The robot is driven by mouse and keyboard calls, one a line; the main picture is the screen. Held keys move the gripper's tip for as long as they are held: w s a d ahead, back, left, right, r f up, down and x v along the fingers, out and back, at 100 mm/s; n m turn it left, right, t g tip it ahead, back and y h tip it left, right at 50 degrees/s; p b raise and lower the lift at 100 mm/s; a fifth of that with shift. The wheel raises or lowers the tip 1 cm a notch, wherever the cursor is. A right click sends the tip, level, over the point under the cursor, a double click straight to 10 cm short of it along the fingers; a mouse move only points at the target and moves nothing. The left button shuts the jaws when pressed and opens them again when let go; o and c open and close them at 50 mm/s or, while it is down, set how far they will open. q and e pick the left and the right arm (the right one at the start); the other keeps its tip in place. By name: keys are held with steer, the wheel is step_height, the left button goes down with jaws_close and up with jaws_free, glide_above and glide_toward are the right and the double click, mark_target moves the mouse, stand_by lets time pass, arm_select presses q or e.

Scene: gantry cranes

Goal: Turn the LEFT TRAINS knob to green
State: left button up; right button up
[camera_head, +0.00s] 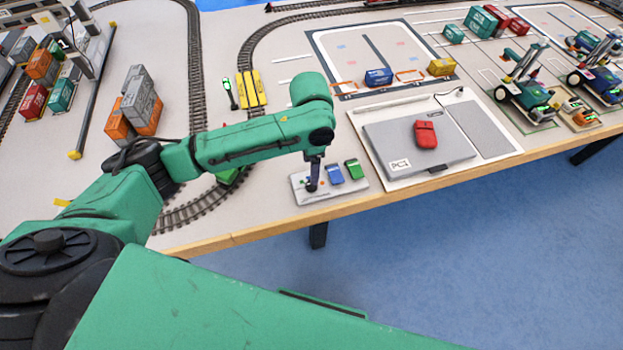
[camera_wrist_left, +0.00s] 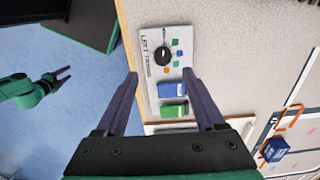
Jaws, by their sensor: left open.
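The LEFT TRAINS panel (camera_head: 342,191) is a pale plate at the table's front edge. In the left wrist view the panel (camera_wrist_left: 149,92) carries a round black knob (camera_wrist_left: 163,56). Green (camera_wrist_left: 175,41), blue (camera_wrist_left: 180,54) and orange (camera_wrist_left: 167,70) marks lie beside the knob. I cannot tell which mark the knob points to. My right gripper (camera_wrist_left: 62,75) looks open over the floor.
A blue block (camera_head: 334,174) and a green block (camera_head: 352,169) sit on the panel right of my left gripper. A grey laptop-like case (camera_head: 400,150) with a red object (camera_head: 425,134) lies further right. Curved track (camera_head: 195,212) runs to the left.

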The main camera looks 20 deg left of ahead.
mark_target(311, 186)
arm_select(q)
steer(key=f, duration=0.8)
steer(key=shift+w, duration=0.35)
steer(key=shift+s+f, duration=0.1)
steer(key=shift+f, duration=0.25)
arm_select(e)
steer(key=shift+w+r, duration=0.1)
steer(key=shift+w, duration=0.6)
arm_select(q)
steer(key=shift+c, duration=0.3)
arm_select(e)
steer(key=shift+d, duration=0.1)
arm_select(q)
jaws_close()
arm_select(e)
steer(key=shift+s, duration=0.1)
arm_select(q)
steer(key=shift+r, duration=0.1)
arm_select(e)
steer(key=shift+r, duration=0.2)
